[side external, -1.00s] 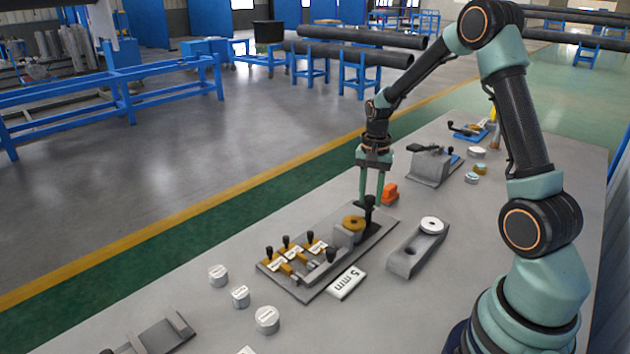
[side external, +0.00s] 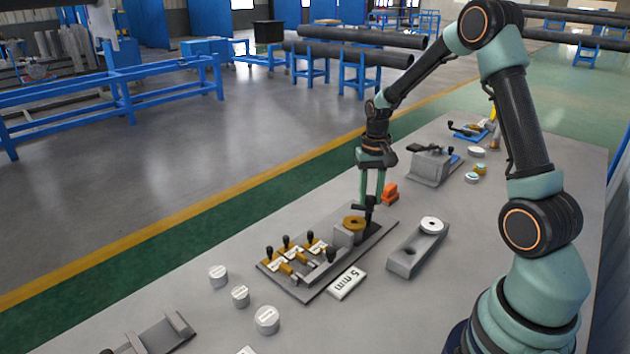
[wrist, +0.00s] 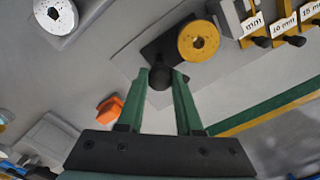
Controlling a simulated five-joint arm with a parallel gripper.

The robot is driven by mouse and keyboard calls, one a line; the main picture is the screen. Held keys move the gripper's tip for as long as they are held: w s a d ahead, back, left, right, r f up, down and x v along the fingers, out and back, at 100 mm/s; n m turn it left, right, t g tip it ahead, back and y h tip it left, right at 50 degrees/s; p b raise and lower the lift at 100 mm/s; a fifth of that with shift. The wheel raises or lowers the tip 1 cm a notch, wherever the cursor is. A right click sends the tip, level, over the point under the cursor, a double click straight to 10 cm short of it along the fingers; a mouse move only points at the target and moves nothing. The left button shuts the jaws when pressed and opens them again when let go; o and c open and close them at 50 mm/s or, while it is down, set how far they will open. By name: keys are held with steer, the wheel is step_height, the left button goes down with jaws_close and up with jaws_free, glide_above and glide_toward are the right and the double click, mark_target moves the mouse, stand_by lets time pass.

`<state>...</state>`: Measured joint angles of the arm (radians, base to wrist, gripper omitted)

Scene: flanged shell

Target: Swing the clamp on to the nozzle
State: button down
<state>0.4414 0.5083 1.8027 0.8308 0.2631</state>
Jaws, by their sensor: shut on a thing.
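The brass nozzle (side external: 354,222), a round disc with a dark central hole, sits on a grey block on the fixture plate. It also shows in the wrist view (wrist: 198,41). The black clamp (side external: 369,216) stands upright just right of it, with a rounded knob (wrist: 160,78) and a dark arm. My gripper (side external: 370,202) points down over the clamp, its green fingers (wrist: 162,82) shut on the knob from both sides. The fingers hide part of the clamp, so I cannot tell whether its arm touches the nozzle.
Several black-knobbed brass slides with white labels line the plate's left part (side external: 287,258). A "5 mm" tag (side external: 346,284) lies in front. A grey block with a white ring (side external: 431,225) stands to the right, and an orange block (side external: 390,192) lies behind the clamp.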

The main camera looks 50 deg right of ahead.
mark_target(370, 197)
steer(key=n, duration=1.2)
steer(key=shift+r, duration=0.1)
steer(key=shift+n, duration=0.3)
stand_by(0.3)
steer(key=c, duration=0.6)
jaws_free()
steer(key=shift+o, duration=0.2)
step_height(370, 197, up, 12)
